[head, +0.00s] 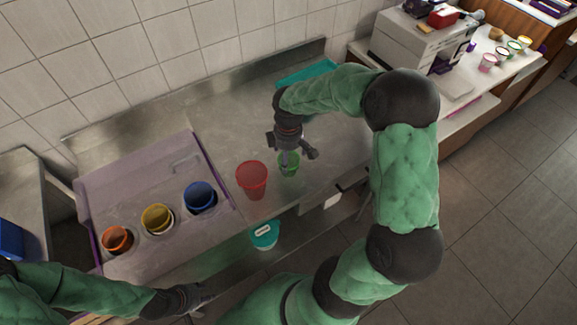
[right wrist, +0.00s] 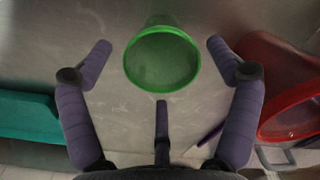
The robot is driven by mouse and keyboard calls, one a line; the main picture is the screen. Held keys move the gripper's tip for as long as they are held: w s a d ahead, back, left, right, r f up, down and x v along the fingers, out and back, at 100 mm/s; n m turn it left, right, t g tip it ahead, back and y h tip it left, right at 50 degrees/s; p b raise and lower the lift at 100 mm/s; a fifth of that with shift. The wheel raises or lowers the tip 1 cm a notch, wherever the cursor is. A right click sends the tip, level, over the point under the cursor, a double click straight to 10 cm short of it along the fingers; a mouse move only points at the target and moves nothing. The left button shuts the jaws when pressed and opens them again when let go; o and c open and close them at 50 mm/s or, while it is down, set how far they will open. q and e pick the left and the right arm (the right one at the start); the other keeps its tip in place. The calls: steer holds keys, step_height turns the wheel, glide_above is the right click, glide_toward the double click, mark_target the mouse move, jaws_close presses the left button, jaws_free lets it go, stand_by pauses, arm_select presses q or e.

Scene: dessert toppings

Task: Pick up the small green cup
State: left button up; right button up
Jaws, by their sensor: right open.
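The small green cup (head: 289,163) stands upright on the steel counter, just right of a larger red cup (head: 251,179). In the right wrist view the green cup (right wrist: 162,60) is seen from above, between the spread fingers and ahead of the palm. My right gripper (head: 293,160) is open over the cup and hides part of it in the head view. In the right wrist view its fingers (right wrist: 160,62) stand apart on both sides, with gaps to the cup. My left gripper (head: 198,297) is low at the left front, away from the cup; its fingers are too unclear to judge.
A purple-grey tray (head: 182,155) holds orange (head: 117,239), yellow (head: 157,219) and blue (head: 200,197) cups at left. A teal container (head: 265,235) sits lower in front. A teal item (head: 308,73) lies at the back. A side counter at right bears a machine (head: 415,45).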

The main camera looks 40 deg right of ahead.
mark_target(289, 164)
step_height(289, 164, down, 5)
steer(key=shift+s+r+b, duration=0.1)
steer(key=shift+s+b, duration=0.05)
steer(key=shift+b, duration=0.45)
steer(key=shift+c, duration=0.3)
steer(key=shift+a, duration=0.1)
steer(key=c, duration=0.9)
